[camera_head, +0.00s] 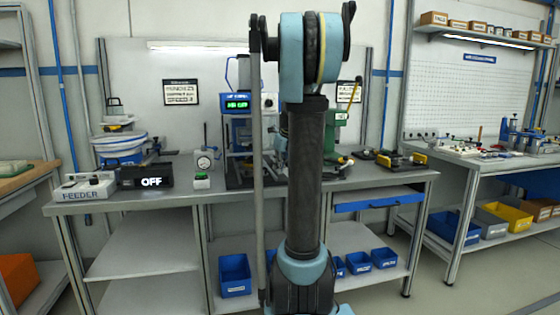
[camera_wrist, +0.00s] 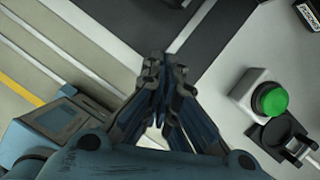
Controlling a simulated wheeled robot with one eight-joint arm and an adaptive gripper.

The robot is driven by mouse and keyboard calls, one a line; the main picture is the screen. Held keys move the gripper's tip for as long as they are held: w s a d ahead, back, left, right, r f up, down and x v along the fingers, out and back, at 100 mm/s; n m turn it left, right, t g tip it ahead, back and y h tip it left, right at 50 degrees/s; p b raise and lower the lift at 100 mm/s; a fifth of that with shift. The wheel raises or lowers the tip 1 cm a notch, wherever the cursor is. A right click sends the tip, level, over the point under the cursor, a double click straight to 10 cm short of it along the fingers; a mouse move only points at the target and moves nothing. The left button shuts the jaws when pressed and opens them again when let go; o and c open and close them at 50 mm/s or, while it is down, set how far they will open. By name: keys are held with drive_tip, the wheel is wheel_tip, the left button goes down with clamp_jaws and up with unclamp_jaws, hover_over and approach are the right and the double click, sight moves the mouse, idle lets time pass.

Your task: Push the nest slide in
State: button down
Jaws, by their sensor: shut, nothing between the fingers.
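In the head view the blue press station (camera_head: 238,128) with a lit green display stands on the bench, on a dark base (camera_head: 236,183). My arm covers the area just right of it and hides my gripper there. I cannot make out the nest slide clearly in either view, nor how far out it stands.
A green push button (camera_wrist: 273,99) on a pale box is right of my gripper in the wrist view. A green press (camera_head: 340,117) stands right.

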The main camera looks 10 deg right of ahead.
drive_tip(key=w+f, duration=0.1)
drive_tip(key=w+a, duration=0.1)
drive_tip(key=shift+w+a+f, duration=0.2)
drive_tip(key=shift+w+f, duration=0.15)
drive_tip(key=shift+f, duration=0.05)
drive_tip(key=shift+w+a, duration=0.35)
drive_tip(key=shift+w, duration=0.45)
drive_tip(key=shift+d, duration=0.1)
